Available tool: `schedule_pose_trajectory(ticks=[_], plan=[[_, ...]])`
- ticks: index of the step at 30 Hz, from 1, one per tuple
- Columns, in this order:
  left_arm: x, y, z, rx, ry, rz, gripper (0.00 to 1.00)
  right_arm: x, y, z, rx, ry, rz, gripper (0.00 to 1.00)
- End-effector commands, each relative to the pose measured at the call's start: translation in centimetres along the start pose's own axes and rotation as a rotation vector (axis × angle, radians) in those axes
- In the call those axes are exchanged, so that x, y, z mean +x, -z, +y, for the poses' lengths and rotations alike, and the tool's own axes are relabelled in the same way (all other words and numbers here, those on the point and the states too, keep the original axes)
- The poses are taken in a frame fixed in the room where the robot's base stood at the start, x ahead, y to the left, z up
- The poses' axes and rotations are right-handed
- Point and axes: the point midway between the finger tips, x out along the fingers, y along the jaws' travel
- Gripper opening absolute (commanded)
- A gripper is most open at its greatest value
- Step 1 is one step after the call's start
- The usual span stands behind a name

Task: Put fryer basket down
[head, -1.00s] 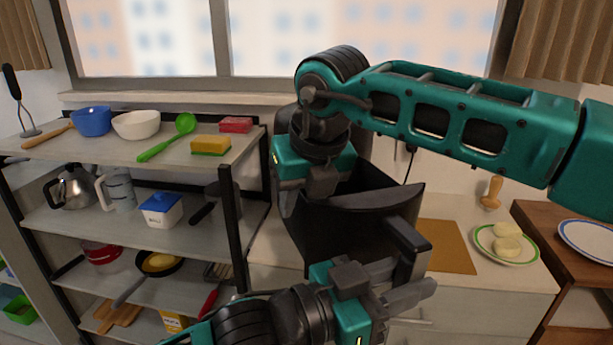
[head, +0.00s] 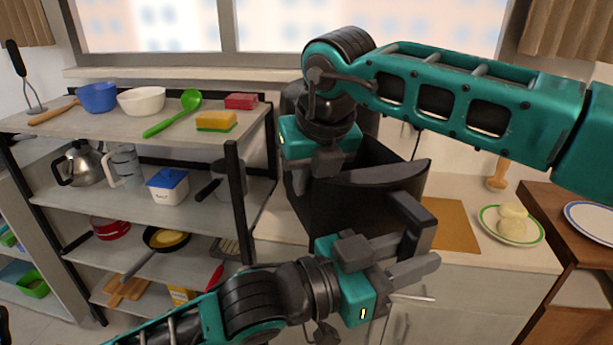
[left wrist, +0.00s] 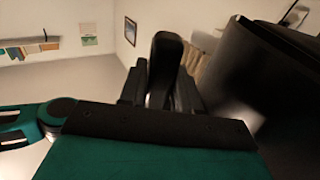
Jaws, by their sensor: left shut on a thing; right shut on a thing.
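My left gripper (head: 405,255) is shut on the handle from below. In the left wrist view the dark handle (left wrist: 165,60) stands between the fingers, with the basket wall (left wrist: 250,85) at right. My right gripper (head: 325,165) points down at the basket's left rim and is shut on it; the exact contact is hard to see.
A dark appliance (head: 365,115) stands behind the basket, mostly hidden. A brown board (head: 452,225) and a plate with pale food (head: 535,233) lie on the counter to the right. A shelf rack (head: 235,195) with kitchenware stands close at left. Bare counter (head: 275,228) shows left of the basket.

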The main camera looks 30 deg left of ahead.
Motion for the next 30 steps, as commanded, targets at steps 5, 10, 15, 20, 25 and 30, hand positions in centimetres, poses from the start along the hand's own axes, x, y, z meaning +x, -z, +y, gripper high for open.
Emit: schedule_pose_trajectory(ticks=[5, 10, 15, 20, 25, 30], plan=[[0.0, 0.2, 0.1, 0.005, -0.003, 0.005, 0.0, 0.0, 0.0, 0.4, -0.005, -0.007, -0.002, 0.0], [0.0, 0.1, 0.1, 0.003, -0.003, 0.004, 0.44, -0.1, -0.1, 0.4, -0.006, -0.006, -0.004, 0.0], [0.0, 0.1, 0.1, 0.001, -0.002, 0.002, 0.61, -0.1, -0.1, 0.3, -0.004, -0.004, -0.004, 0.0], [0.0, 0.0, 0.1, 0.0, -0.002, 0.0, 0.62, -0.1, -0.1, 0.2, -0.003, -0.003, -0.004, 0.0], [-0.1, -0.5, 0.0, -0.047, 0.002, -0.021, 0.62, -0.1, -0.1, 0.2, -0.003, -0.002, -0.004, 0.0], [-0.7, -3.6, 0.2, -0.322, 0.028, -0.144, 0.62, -0.1, -0.1, 0.1, -0.003, -0.002, -0.004, 0.0]])
